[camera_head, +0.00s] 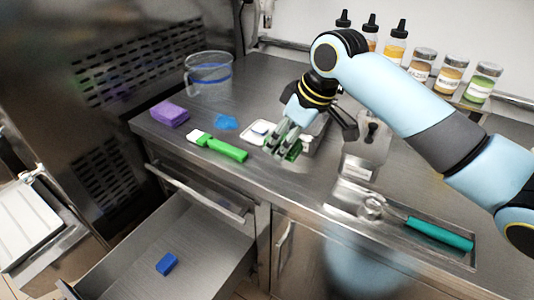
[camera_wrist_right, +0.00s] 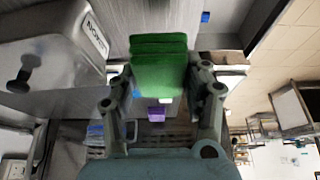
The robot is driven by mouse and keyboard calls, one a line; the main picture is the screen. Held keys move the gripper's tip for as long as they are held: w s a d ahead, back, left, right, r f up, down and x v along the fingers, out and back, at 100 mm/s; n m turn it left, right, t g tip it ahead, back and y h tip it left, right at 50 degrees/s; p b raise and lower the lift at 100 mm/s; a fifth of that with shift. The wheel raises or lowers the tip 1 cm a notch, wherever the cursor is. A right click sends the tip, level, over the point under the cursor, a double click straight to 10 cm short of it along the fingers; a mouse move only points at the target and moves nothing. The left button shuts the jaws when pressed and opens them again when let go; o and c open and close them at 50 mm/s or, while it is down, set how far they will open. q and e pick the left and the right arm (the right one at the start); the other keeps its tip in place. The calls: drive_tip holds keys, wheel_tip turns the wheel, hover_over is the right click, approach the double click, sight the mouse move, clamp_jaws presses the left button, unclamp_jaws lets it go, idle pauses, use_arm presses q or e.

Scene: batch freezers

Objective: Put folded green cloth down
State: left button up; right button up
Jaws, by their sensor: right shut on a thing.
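The folded green cloth shows large in the right wrist view (camera_wrist_right: 159,66) and partly in the head view (camera_head: 293,152). My right gripper (camera_head: 283,143) is shut on the cloth, with a finger on each side of it in the wrist view (camera_wrist_right: 165,100). In the head view the gripper is over the steel counter (camera_head: 262,187), near its front edge. The fingers hide part of the cloth there, and I cannot tell whether it touches the counter. My left gripper is not in view.
A green-handled scraper (camera_head: 222,148), purple sponge (camera_head: 169,114), blue cloth (camera_head: 226,122) and clear jug (camera_head: 207,75) are to the left. A tray with a teal-handled tool (camera_head: 438,234) is at right. The drawer (camera_head: 200,240) stands open below, holding a blue block (camera_head: 166,264).

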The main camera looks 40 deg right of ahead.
sight(271, 134)
drive_tip(key=w+f, duration=0.1)
drive_tip(key=w, duration=0.2)
drive_tip(key=w+a+f, duration=0.1)
drive_tip(key=shift+w+f, duration=0.15)
drive_tip(key=shift+f, duration=0.2)
drive_tip(key=shift+w+a+f, duration=0.1)
drive_tip(key=shift+a+f, duration=0.05)
wheel_tip(271, 134, down, 4)
drive_tip(key=shift+r, duration=0.25)
drive_tip(key=shift+f, duration=0.2)
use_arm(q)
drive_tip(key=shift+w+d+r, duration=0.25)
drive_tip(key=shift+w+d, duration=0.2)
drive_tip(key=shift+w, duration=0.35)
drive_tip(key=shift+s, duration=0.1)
use_arm(e)
drive_tip(key=shift+f, duration=0.2)
drive_tip(key=o, duration=1.2)
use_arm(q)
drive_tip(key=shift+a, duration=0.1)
